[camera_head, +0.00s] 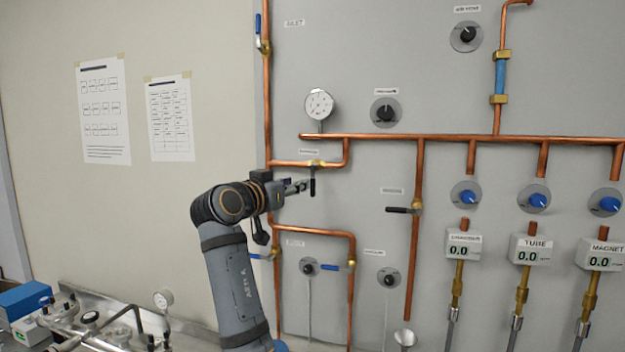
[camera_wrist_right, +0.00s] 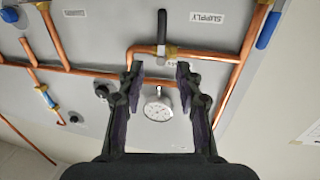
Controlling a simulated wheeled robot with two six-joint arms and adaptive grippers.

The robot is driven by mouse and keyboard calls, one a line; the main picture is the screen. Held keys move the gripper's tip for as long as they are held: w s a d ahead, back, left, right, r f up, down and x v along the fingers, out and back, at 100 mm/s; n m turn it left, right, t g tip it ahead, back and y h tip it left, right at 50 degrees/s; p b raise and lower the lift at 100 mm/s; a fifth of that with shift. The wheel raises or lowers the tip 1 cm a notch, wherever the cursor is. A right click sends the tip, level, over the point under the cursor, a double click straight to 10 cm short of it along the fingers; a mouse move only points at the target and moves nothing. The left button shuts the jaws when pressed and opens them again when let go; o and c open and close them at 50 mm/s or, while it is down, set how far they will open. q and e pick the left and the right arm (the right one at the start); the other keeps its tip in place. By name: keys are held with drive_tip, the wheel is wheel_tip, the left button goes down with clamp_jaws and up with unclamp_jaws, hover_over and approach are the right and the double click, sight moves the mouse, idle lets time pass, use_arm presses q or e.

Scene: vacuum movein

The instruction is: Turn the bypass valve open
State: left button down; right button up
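A brass valve with a black lever (camera_head: 313,186) sits on the short horizontal copper pipe below the round gauge. Its lever hangs straight down, across the pipe. The small label above it is too blurred to read as bypass. My right gripper (camera_head: 301,187) is just left of this lever. In the right wrist view the right gripper (camera_wrist_right: 159,66) is open with nothing between its fingers. The black lever (camera_wrist_right: 161,27) shows beyond the fingertips, in line with the gap, and contact cannot be told. My left gripper is not in view.
Another black-levered valve (camera_head: 403,210) is on a vertical pipe to the right, its lever pointing left. A pressure gauge (camera_head: 319,104) is just above the gripper. Blue-levered valves (camera_head: 337,266) and knobs are below. Printed sheets (camera_head: 170,118) hang on the left wall.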

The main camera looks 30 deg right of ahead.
sight(312, 179)
drive_tip(key=p+x, duration=0.5)
drive_tip(key=x, duration=0.4)
drive_tip(key=shift+w+d+p, duration=0.2)
drive_tip(key=shift+d+p, duration=0.15)
drive_tip(key=shift+p, duration=0.05)
drive_tip(key=shift+w+d+f, duration=0.2)
drive_tip(key=shift+w+d, duration=0.1)
drive_tip(key=shift+d, duration=0.1)
clamp_jaws()
drive_tip(key=shift+f, duration=0.1)
